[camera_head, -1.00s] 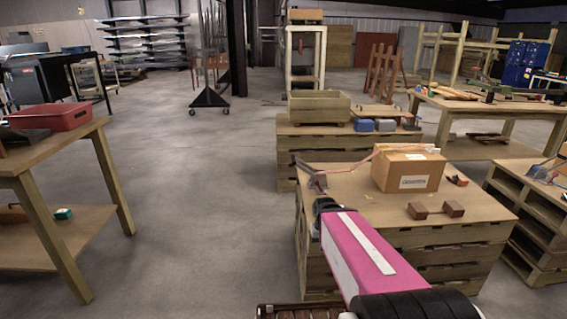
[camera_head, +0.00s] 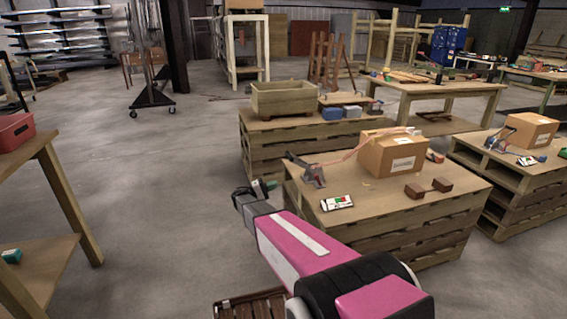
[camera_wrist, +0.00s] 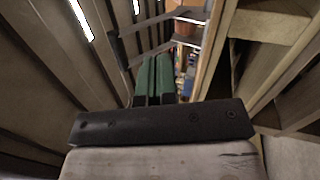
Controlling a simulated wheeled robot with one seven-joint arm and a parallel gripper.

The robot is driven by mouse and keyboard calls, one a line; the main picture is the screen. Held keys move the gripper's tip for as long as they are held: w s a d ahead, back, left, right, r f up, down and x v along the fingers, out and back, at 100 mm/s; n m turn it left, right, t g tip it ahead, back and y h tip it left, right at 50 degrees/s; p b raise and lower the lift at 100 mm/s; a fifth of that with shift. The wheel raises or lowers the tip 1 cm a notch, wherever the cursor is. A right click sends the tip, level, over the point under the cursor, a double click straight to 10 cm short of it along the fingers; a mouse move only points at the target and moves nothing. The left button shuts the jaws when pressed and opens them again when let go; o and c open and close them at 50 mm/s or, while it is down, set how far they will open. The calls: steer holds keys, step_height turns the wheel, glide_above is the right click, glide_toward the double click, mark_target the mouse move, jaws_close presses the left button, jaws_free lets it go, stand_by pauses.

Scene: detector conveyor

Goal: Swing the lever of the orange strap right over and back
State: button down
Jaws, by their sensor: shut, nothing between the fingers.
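The orange strap (camera_head: 345,157) runs from a grey metal buckle with a lever (camera_head: 313,175) to the top of a cardboard box (camera_head: 394,154) on a pallet stack. The lever stands near the stack's left back corner, its arm slanting up and left. My gripper (camera_head: 266,187) is left of the stack, apart from the lever in the picture; its tips are small and dark in the head view. In the wrist view its green fingers (camera_wrist: 154,80) are together with nothing between them. The lever cannot be made out in the wrist view.
A card with coloured marks (camera_head: 337,203) and a brown wooden piece (camera_head: 428,188) lie on the stack. A wooden crate (camera_head: 290,98) stands on pallets behind. Another boxed pallet (camera_head: 490,157) is at the right. A wooden table (camera_head: 62,190) is at the left; open floor lies between.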

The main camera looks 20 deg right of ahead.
steer(key=w+a+t+h, duration=0.1)
steer(key=w+a+h, duration=0.3)
steer(key=w, duration=0.2)
steer(key=x, duration=1.4)
steer(key=shift+s+r+m, duration=0.2)
steer(key=shift+r+m, duration=0.15)
steer(key=shift+m, duration=0.05)
steer(key=shift+a, duration=0.15)
steer(key=shift+d+r+y, duration=0.3)
steer(key=shift+r+y, duration=0.2)
steer(key=shift+r, duration=0.05)
